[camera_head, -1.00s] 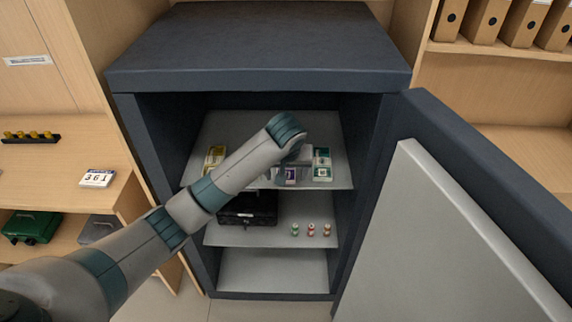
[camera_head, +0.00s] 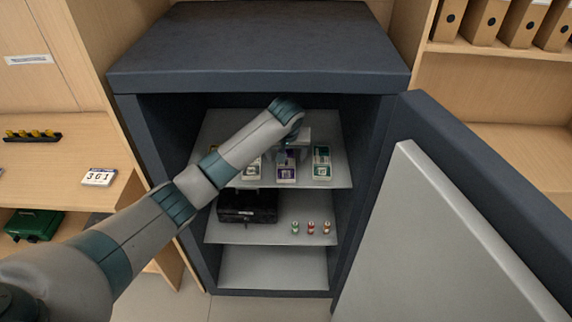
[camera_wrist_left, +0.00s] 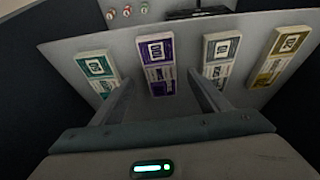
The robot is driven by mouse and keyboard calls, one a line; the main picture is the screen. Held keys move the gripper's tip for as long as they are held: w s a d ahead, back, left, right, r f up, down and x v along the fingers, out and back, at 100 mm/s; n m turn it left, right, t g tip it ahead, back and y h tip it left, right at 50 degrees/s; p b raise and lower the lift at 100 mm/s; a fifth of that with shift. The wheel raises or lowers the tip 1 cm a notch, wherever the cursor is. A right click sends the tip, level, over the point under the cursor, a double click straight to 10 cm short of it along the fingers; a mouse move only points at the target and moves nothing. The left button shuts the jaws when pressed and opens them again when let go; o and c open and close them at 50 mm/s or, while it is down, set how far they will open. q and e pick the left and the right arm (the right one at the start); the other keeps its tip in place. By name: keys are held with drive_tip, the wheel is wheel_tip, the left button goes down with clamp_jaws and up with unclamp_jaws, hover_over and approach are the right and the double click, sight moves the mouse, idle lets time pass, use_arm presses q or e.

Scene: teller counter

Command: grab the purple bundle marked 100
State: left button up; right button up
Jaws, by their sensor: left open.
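The purple bundle marked 100 (camera_wrist_left: 157,65) lies on the top shelf in the left wrist view, between a green bundle and a grey bundle marked 10. It also shows in the head view (camera_head: 286,172), partly hidden by my left arm. My left gripper (camera_wrist_left: 158,92) is open, with one finger on each side of the purple bundle's near part in the picture. I cannot tell whether the fingers touch it. In the head view the left gripper (camera_head: 288,150) is above the shelf, just behind the purple bundle. My right gripper is not in view.
A green bundle (camera_wrist_left: 98,72), a grey bundle (camera_wrist_left: 220,58) and a yellow bundle (camera_wrist_left: 283,54) lie alongside. The safe's shelf (camera_head: 335,178) has dark side walls, and its door (camera_head: 440,240) stands open at right. A black box (camera_head: 247,207) sits below.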

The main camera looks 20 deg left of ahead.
sight(286, 163)
use_arm(q)
drive_tip(key=shift+w+a+r, duration=0.1)
drive_tip(key=shift+w, duration=0.1)
drive_tip(key=shift+w+f, duration=0.2)
drive_tip(key=shift+p+x, duration=0.55)
drive_tip(key=shift+x, duration=1.8)
drive_tip(key=c, duration=1.2)
